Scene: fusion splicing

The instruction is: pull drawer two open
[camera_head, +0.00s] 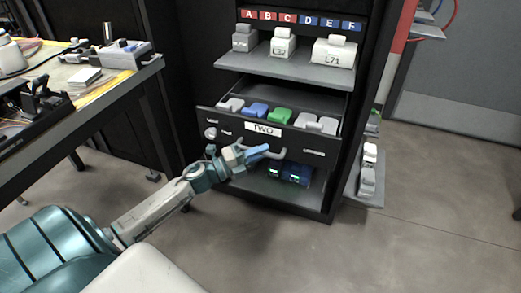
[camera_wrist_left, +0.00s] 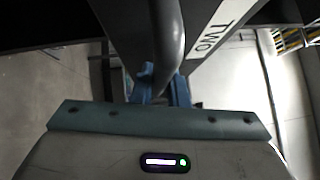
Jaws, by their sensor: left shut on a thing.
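Drawer two (camera_head: 225,124), a dark drawer with a white "TWO" label (camera_head: 263,128), stands part-way out of the black cabinet in the head view. Several white, blue and green items lie inside it. A grey bar handle (camera_head: 276,154) runs across its front. My left gripper (camera_head: 262,150) has its blue fingers shut on the handle. In the left wrist view the handle (camera_wrist_left: 165,35) passes down between the blue fingers (camera_wrist_left: 160,88), and the label (camera_wrist_left: 220,28) shows beside it. My right gripper is not in view.
A shelf (camera_head: 290,68) with labelled white and grey boxes is above the drawer. A lower shelf (camera_head: 280,195) holds dark devices with green lights. A cluttered workbench (camera_head: 85,95) stands at the left. The floor (camera_head: 250,245) in front is clear.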

